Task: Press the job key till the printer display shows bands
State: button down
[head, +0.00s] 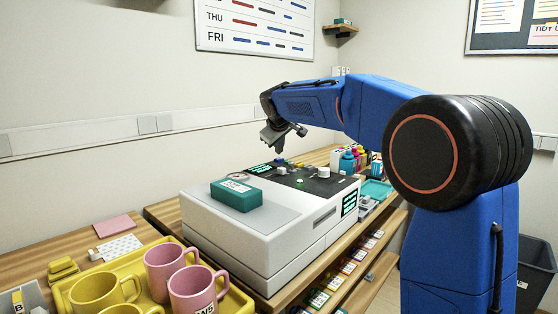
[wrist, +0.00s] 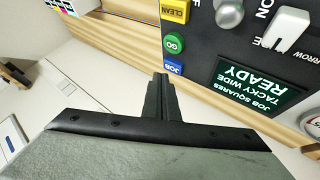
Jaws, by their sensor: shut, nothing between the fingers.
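The printer (head: 268,243) is a white box on the bench with a dark control panel on top. In the wrist view the job key (wrist: 173,68) is a blue block marked JOB on the panel. The green GO key (wrist: 174,43) and yellow CLEAN key (wrist: 175,11) line up with it. The printer display (wrist: 262,86) is dark with green text, upside down here: JOB SQUARES, TACKY WIDE, READY. My gripper (head: 272,144) is shut and empty above the panel's far end. Its fingertips (wrist: 163,78) appear just beside the job key; contact cannot be told.
A teal box (head: 236,195) lies on the printer's lid. A yellow tray (head: 238,303) with pink and yellow mugs stands at the front left. Coloured bottles (head: 348,160) stand beyond the printer. The panel also has a white lever (wrist: 288,28) and a grey knob (wrist: 229,13).

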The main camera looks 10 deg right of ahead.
aim_at(279, 159)
jog(key=shift+f, duration=0.15)
jog(key=shift+f, duration=0.25)
jog(key=shift+f, duration=0.45)
dwell(0.8)
jog(key=shift+r, duration=0.9)
jog(key=shift+r, duration=2.5)
